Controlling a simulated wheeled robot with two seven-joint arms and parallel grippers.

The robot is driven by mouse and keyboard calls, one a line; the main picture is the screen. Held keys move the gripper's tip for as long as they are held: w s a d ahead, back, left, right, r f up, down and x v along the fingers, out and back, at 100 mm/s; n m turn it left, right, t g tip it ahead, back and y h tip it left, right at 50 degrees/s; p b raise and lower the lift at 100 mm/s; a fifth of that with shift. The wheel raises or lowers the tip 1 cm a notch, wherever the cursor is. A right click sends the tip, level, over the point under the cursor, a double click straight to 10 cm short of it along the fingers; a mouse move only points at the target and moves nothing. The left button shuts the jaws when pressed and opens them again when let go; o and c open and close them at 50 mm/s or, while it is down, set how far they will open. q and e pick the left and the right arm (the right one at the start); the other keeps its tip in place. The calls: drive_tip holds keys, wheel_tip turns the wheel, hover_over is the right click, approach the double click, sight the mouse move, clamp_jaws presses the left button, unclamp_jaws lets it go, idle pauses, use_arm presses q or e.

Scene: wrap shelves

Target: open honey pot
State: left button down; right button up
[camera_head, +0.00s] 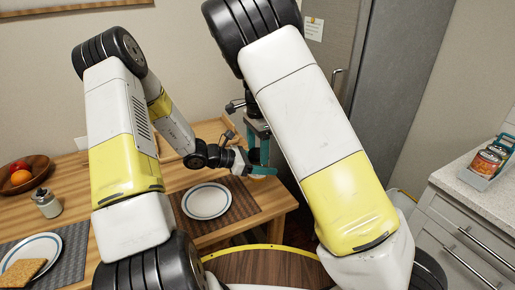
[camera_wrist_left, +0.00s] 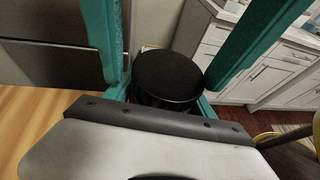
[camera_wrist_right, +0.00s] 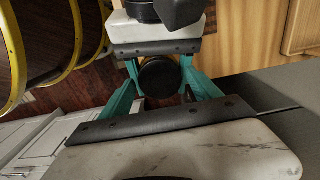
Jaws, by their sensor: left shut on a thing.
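The honey pot seems to be the dark round thing between my grippers; only its black round face shows, in the left wrist view (camera_wrist_left: 168,78) and the right wrist view (camera_wrist_right: 160,77). My left gripper (camera_head: 262,172) reaches in from the side, low over the table's right end, and is shut on it. My right gripper (camera_wrist_right: 160,88) comes down from above, with its teal fingers apart on either side of the black face. I see no clear contact of the right fingers with it. The pot's body is mostly hidden by the grippers.
A white plate (camera_head: 206,201) on a dark mat lies just in front of the grippers on the wooden table (camera_head: 178,178). A fruit bowl (camera_head: 36,163), a small glass jar (camera_head: 47,204) and a plate with toast (camera_head: 24,272) are at the left. A counter (camera_head: 466,180) with jars stands right.

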drive_tip(key=c, duration=1.2)
drive_tip(key=n, duration=0.3)
drive_tip(key=o, duration=1.5)
drive_tip(key=shift+o, duration=0.2)
drive_tip(key=shift+r, duration=0.1)
drive_tip(key=shift+r, duration=2.2)
